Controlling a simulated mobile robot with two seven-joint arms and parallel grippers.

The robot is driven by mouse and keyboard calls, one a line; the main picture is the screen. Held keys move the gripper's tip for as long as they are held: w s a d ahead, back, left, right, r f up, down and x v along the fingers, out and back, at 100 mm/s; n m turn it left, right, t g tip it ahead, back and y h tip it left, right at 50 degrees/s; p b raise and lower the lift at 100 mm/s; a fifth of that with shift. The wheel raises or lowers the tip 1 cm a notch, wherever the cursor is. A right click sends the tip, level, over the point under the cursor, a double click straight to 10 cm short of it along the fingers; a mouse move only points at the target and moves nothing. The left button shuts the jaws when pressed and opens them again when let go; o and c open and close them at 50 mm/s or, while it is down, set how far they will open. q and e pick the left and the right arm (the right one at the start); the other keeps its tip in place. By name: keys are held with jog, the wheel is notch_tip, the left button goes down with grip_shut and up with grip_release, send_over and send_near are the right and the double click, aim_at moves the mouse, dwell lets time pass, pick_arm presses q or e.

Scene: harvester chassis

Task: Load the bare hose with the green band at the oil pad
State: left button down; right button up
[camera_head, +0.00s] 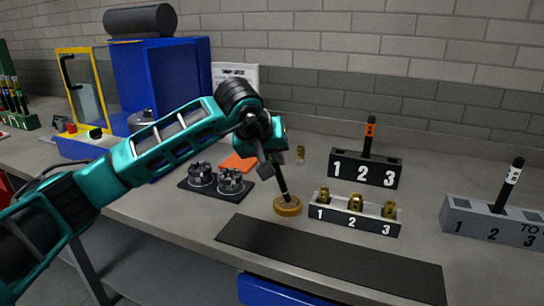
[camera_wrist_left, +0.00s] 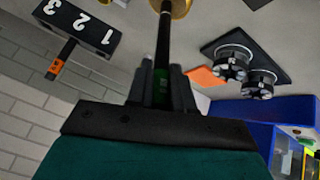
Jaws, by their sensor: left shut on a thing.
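My left gripper (camera_head: 277,163) points down over the round oil pad (camera_head: 288,210), which has a brass-coloured rim and a brown top. The gripper is shut on a thin black hose (camera_head: 284,187). In the left wrist view, the hose (camera_wrist_left: 165,38) stands between the fingers (camera_wrist_left: 162,88), with its green band (camera_wrist_left: 161,77) at the fingertips. The hose's far end reaches the oil pad (camera_wrist_left: 181,8); I cannot tell whether it presses on it. No fitting shows on the visible length of hose. My right gripper is not in view.
A white-fronted tray (camera_head: 335,222) with brass fittings stands right of the pad. A black numbered block (camera_head: 345,170) holds an orange-banded hose (camera_head: 369,135). A grey block (camera_head: 470,220) holds a white-banded hose (camera_head: 509,184). Black chucks (camera_head: 230,181) sit left; a dark mat (camera_head: 330,260) lies in front.

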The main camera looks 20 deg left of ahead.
pick_arm(q)
jog(key=shift+r+p, duration=2.4)
jog(key=shift+r, duration=1.1)
